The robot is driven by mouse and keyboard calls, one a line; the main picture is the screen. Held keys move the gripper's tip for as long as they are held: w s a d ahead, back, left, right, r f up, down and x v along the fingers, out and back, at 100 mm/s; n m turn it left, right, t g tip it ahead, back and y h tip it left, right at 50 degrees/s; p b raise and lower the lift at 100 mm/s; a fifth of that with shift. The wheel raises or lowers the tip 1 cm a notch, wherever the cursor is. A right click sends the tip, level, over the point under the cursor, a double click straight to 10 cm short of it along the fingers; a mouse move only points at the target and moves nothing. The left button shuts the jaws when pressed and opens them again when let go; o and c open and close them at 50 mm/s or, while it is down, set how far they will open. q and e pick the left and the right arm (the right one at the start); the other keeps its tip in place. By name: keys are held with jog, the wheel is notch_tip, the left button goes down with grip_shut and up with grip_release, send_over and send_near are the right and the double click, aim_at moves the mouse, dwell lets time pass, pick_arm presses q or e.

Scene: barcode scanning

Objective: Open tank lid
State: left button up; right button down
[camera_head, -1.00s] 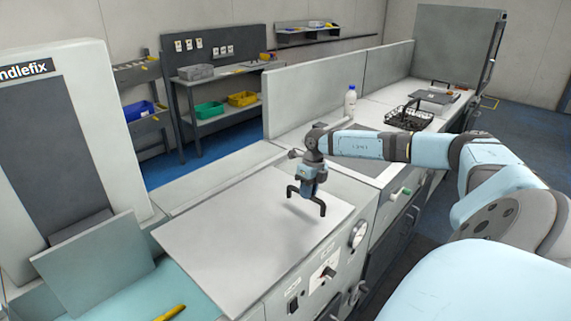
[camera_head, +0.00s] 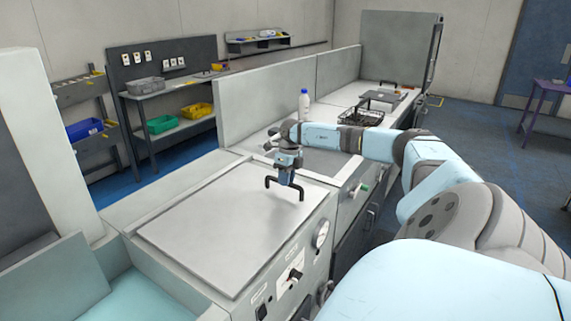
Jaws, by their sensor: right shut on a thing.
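The tank lid (camera_head: 205,232) is a flat pale grey plate on top of the white tank cabinet in the middle of the view. It looks level, with no clear gap seen under its edge. A black bracket-shaped handle (camera_head: 301,191) stands near its right side. My right gripper (camera_head: 285,180) comes down from above and is shut on the middle of this handle. The fingertips are small and partly hidden in the dark handle. My left gripper is not in view.
A control panel with a dial (camera_head: 321,233) and knob faces front below the lid. A white bottle (camera_head: 304,104) and a black wire basket (camera_head: 361,116) stand farther along the counter. A low partition (camera_head: 270,98) runs behind. A pale upright panel (camera_head: 55,280) is at left.

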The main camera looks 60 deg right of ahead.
jog(key=c, duration=1.2)
grip_release()
jog(key=shift+d+r, duration=0.15)
jog(key=shift+d, duration=0.15)
jog(key=shift+o, duration=0.7)
jog(key=shift+r, duration=0.2)
notch_tip(320, 180, up, 13)
jog(key=d, duration=0.2)
jog(key=shift+d, duration=0.35)
jog(key=shift+s+f, duration=0.1)
jog(key=shift+s, duration=0.05)
